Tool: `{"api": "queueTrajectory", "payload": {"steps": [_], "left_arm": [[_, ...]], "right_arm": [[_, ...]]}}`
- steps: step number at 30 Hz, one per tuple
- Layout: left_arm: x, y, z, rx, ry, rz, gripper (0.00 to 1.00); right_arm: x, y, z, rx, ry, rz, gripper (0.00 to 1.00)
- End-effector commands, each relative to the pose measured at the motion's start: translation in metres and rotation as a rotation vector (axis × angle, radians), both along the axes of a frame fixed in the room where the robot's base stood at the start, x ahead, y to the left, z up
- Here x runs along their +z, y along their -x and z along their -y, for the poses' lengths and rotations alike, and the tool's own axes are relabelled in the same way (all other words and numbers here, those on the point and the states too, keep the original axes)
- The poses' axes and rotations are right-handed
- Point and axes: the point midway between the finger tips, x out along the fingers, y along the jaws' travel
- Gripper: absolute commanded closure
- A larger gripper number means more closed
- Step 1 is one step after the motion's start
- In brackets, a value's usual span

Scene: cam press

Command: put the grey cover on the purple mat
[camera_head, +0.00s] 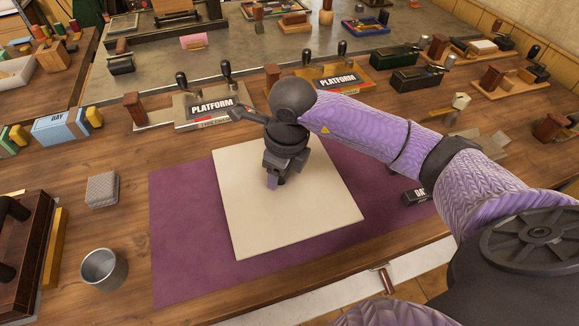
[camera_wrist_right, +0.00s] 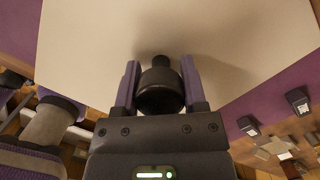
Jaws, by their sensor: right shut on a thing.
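The grey cover (camera_head: 300,215) is a large, flat, pale square board. It lies over the middle of the purple mat (camera_head: 180,250), slightly turned, with mat showing on its left, right and front. I cannot tell whether it rests on the mat or hangs just above it. My right gripper (camera_head: 274,182) points down at the cover's centre. In the right wrist view, its two purple fingers (camera_wrist_right: 160,82) are shut on the cover's black knob (camera_wrist_right: 160,92). The cover's pale surface (camera_wrist_right: 235,45) fills the upper part there. My left gripper is not in view.
A metal cup (camera_head: 103,268) and a grey patterned block (camera_head: 102,190) stand left of the mat. Two PLATFORM units (camera_head: 215,106) (camera_head: 336,82) stand behind it. The table's front edge is close.

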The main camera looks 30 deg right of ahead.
Motion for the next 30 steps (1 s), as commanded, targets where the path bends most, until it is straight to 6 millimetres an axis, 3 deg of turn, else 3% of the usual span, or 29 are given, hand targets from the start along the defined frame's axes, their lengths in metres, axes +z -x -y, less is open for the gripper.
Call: {"api": "queueTrajectory", "payload": {"steps": [6, 15, 16, 20, 21, 30], "left_arm": [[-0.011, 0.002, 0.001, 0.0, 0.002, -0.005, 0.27], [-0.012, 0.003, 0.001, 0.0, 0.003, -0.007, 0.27], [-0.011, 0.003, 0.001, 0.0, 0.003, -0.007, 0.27], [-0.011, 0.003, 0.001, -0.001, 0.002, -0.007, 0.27], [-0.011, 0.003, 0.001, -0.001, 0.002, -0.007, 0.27], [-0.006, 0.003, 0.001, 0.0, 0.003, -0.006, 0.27]], "right_arm": [[-0.037, 0.0, 0.0, 0.0, 0.0, -0.002, 1.0], [-0.039, 0.0, 0.0, 0.0, 0.001, 0.001, 1.0], [-0.038, 0.0, 0.0, 0.0, 0.001, 0.0, 0.42], [-0.037, 0.0, 0.0, 0.0, 0.001, 0.001, 0.14], [-0.037, 0.0, 0.0, 0.0, 0.001, 0.001, 0.11], [-0.031, 0.0, 0.0, 0.0, 0.0, 0.001, 0.11]]}}
